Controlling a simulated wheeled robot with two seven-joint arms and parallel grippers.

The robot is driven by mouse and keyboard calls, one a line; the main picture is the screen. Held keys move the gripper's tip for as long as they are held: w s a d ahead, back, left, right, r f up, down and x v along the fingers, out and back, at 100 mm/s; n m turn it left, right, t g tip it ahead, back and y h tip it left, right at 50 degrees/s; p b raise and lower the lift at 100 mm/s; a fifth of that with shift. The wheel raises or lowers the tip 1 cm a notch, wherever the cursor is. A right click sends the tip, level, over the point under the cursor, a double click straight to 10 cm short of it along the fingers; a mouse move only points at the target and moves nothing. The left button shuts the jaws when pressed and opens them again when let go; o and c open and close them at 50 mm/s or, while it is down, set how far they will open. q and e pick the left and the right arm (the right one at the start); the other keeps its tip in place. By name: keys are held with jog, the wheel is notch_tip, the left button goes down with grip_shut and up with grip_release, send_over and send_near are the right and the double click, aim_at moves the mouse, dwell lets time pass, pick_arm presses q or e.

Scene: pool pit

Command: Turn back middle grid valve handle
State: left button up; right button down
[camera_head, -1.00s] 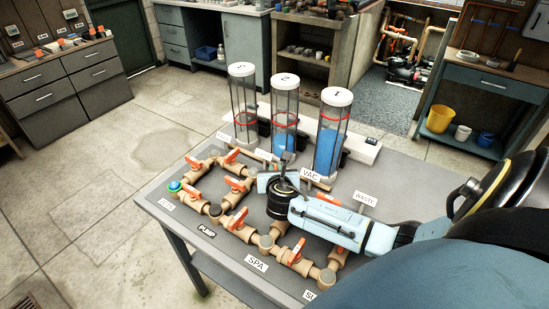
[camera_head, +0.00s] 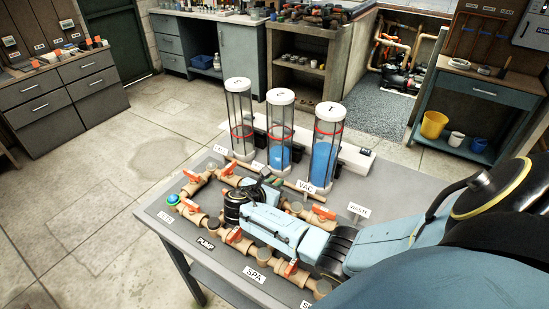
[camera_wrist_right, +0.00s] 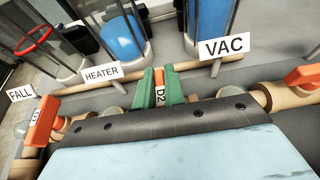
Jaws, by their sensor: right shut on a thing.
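The valve grid of beige pipes (camera_head: 189,222) with orange handles lies on the grey table. My right gripper (camera_head: 268,178) reaches over the grid's back row, and its wrist hides part of the pipes. In the right wrist view its green fingers (camera_wrist_right: 159,86) are shut on an orange handle marked D2 (camera_wrist_right: 160,96), the back middle handle, between the HEATER sign (camera_wrist_right: 101,73) and the VAC sign (camera_wrist_right: 224,47). The fingers cover most of the handle. My left gripper is not in view.
A neighbouring orange handle (camera_wrist_right: 42,120) stands at the left and another (camera_wrist_right: 302,77) at the right in the wrist view. Three clear cylinders with white caps, one of them the right cylinder (camera_head: 326,150), stand close behind the grid. The floor left of the table is clear.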

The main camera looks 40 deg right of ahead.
dwell(0.4)
jog(key=c, duration=1.5)
grip_release()
jog(key=p+v, duration=0.1)
jog(key=v, duration=1.2)
jog(key=shift+a, duration=0.2)
